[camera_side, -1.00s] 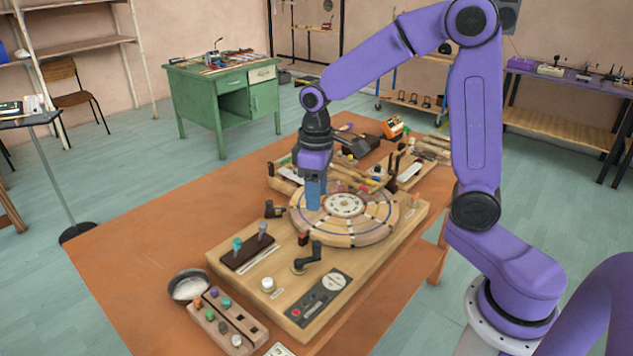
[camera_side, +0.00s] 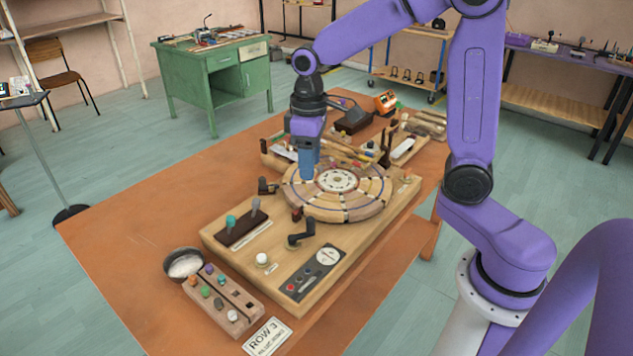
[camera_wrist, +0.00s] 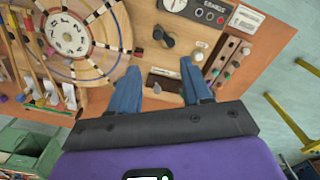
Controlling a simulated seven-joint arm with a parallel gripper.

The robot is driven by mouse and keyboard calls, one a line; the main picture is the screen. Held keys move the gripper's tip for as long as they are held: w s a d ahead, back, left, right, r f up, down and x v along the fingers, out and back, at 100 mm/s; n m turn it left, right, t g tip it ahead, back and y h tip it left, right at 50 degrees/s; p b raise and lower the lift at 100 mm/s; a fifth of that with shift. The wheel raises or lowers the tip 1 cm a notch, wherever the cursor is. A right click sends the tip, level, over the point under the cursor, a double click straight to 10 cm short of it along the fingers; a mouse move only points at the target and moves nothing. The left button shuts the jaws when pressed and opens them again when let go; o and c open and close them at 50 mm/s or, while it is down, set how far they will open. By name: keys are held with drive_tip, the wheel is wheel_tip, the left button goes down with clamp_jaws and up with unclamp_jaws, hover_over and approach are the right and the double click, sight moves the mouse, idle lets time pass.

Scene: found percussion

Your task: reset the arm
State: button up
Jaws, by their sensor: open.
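My gripper (camera_side: 308,165) has blue fingers and a purple wrist. In the side view it points down above the left edge of the round wooden disc (camera_side: 372,209). In the wrist view its two blue fingers (camera_wrist: 157,85) are spread apart with nothing between them. The wooden base board (camera_side: 222,236) lies beneath, with the disc on it. The dark crank handle (camera_side: 300,232) and the dark block with two pegs (camera_side: 236,233) stand on the board, apart from the fingers.
A metal bowl (camera_side: 184,264), a wooden block with coloured pegs (camera_side: 226,307) and a ROW 3 card (camera_side: 267,337) are at the table's near end. Tools and an orange device (camera_side: 386,102) crowd the far end. The table's left side (camera_side: 150,200) is clear.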

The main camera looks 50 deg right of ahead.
drive_tip(key=s+a+f+n, duration=0.1)
drive_tip(key=s+n, duration=0.6)
drive_tip(key=s, duration=1.7)
drive_tip(key=shift+a+f, duration=0.15)
drive_tip(key=shift+a, duration=0.05)
drive_tip(key=shift+w, duration=0.15)
idle(1.3)
